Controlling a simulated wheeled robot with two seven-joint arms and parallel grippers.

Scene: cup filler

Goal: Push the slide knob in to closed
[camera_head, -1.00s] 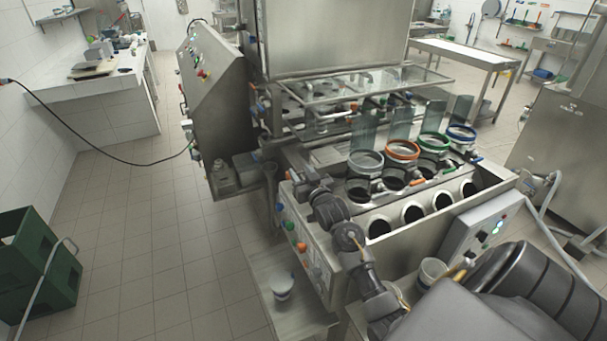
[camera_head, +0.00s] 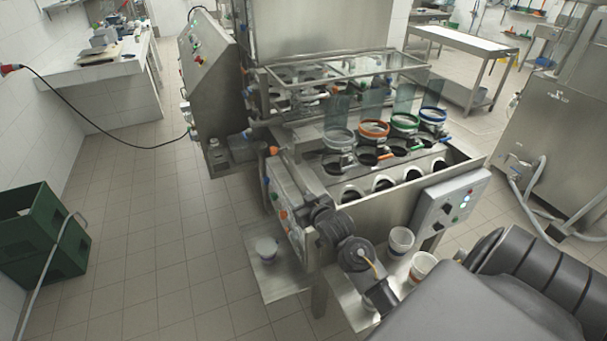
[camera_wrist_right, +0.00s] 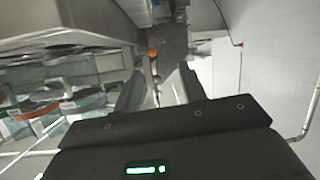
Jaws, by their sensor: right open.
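The filling machine (camera_head: 380,200) stands in the middle of the head view. In the right wrist view, my right gripper (camera_wrist_right: 158,78) is open and empty, with an orange knob (camera_wrist_right: 152,52) ahead between the fingers. Contact is not visible. My left gripper is not in view.
White cups (camera_head: 401,240) stand at the front. Green crates (camera_head: 45,232) are at left; the floor between is clear.

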